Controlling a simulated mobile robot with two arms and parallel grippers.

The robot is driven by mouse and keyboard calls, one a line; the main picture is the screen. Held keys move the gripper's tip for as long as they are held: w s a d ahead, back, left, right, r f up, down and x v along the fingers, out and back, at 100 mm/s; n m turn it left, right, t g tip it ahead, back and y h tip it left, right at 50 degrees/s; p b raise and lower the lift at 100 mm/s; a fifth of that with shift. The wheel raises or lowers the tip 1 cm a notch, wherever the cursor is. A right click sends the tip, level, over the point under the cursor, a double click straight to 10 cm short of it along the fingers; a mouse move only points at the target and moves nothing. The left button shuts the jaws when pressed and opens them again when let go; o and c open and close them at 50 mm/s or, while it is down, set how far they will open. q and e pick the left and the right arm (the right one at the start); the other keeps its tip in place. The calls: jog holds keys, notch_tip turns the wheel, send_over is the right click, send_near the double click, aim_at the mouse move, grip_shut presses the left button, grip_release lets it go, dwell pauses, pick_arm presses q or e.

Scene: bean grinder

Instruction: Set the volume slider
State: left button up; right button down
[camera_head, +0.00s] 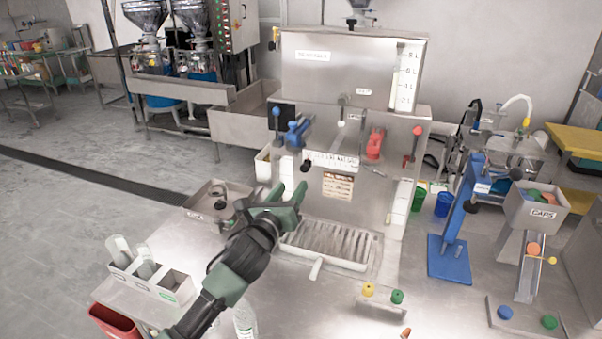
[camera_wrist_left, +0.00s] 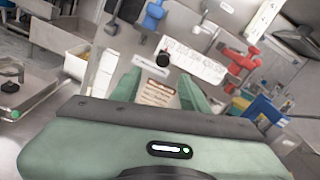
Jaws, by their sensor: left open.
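The volume slider's white lettered scale plate (camera_head: 332,160) is on the front of the steel machine, with a small dark knob (camera_head: 306,165) near its left end. In the left wrist view the plate (camera_wrist_left: 195,60) runs at a slant, and the round black knob (camera_wrist_left: 162,58) stands out at its left end. My left gripper (camera_head: 289,189) is open and empty, below and left of the plate. In the wrist view its two green fingers stand apart, with the knob beyond them and roughly between them. They appear clear of the knob. My right gripper is not in view.
A blue valve (camera_head: 297,132) and a red valve (camera_head: 375,143) stick out above the plate. Below are a small picture panel (camera_head: 338,186) and a drip grate (camera_head: 330,243). A steel tray (camera_head: 207,203) is left of my gripper. A blue press (camera_head: 460,215) stands to the right.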

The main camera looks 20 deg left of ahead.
aim_at(303, 169)
pick_arm(q)
jog(key=w, duration=0.2)
jog(key=w+p, duration=0.1)
jog(key=w, duration=0.2)
jog(key=w+p, duration=0.1)
jog(key=w, duration=0.2)
jog(key=shift+d+r, duration=0.25)
jog(key=shift+r, duration=0.05)
grip_shut()
jog(key=shift+f, duration=0.1)
dwell(1.0)
